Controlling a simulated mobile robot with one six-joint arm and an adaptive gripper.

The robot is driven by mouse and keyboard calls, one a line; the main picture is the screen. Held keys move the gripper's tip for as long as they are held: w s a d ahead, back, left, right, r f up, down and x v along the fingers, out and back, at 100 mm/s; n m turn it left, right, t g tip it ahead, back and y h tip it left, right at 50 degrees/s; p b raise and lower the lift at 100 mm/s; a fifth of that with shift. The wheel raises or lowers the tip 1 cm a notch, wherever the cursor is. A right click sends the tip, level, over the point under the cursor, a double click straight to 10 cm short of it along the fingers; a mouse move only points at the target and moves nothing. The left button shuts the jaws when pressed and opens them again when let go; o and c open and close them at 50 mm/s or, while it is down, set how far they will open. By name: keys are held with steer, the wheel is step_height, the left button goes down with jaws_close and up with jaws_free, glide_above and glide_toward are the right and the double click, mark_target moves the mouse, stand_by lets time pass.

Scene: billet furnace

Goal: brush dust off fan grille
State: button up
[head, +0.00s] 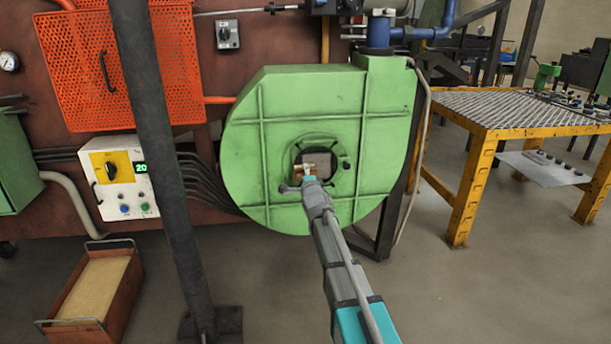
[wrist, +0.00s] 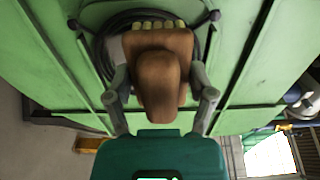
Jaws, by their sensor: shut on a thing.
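My gripper (head: 308,183) is shut on a brush and holds it up to the round fan grille (head: 336,150) in the green fan housing (head: 285,115). The brush (head: 302,171) covers part of the opening in the head view. In the wrist view, my gripper (wrist: 160,88) has a finger on either side of the brown wooden brush (wrist: 158,75). Its pale yellow bristles show at the top, in front of the grille's dark rings (wrist: 108,45). I cannot tell whether the bristles touch the grille. Much of the grille is hidden behind the brush, and dust cannot be made out.
A dark post (head: 160,150) stands left of the housing. A control box (head: 118,178) and a brown bin (head: 100,290) are further left. A yellow-framed table (head: 478,165) stands at the right. Open floor lies between the housing and the table.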

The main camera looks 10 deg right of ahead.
steer(key=shift+s, duration=0.1)
steer(key=shift+s, duration=1.4)
step_height(320, 180, up, 38)
steer(key=p, duration=3.7)
steer(key=shift+f+p, duration=0.15)
steer(key=shift+p, duration=0.2)
